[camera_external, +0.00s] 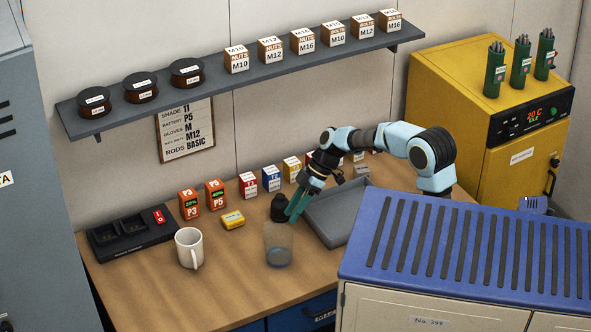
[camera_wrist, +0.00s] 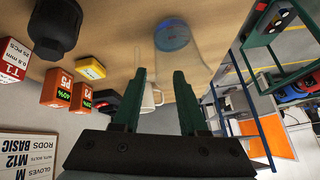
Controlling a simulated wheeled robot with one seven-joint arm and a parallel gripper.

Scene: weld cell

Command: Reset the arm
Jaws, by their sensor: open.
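My gripper (camera_external: 292,213) has green fingers and points down over the workbench, next to the grey tray. In the wrist view my gripper (camera_wrist: 160,73) shows two spread fingers with nothing clasped between them. A clear container (camera_external: 278,246) with a bluish base stands just below and left of the fingertips. It also shows beyond the fingertips in the wrist view (camera_wrist: 174,36), partly behind the right finger. A black rounded object (camera_external: 279,207) shows at the container's top edge; in the wrist view (camera_wrist: 57,25) it appears apart from the container. My arm is bent, reaching in from the right.
A white mug (camera_external: 190,249), yellow box (camera_external: 233,220) and black charger (camera_external: 130,234) stand left. Small boxes (camera_external: 248,185) line the wall. The grey tray (camera_external: 335,232) lies right, the blue-topped cabinet (camera_external: 460,250) nearer. A shelf (camera_external: 215,82) hangs above. The bench front is clear.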

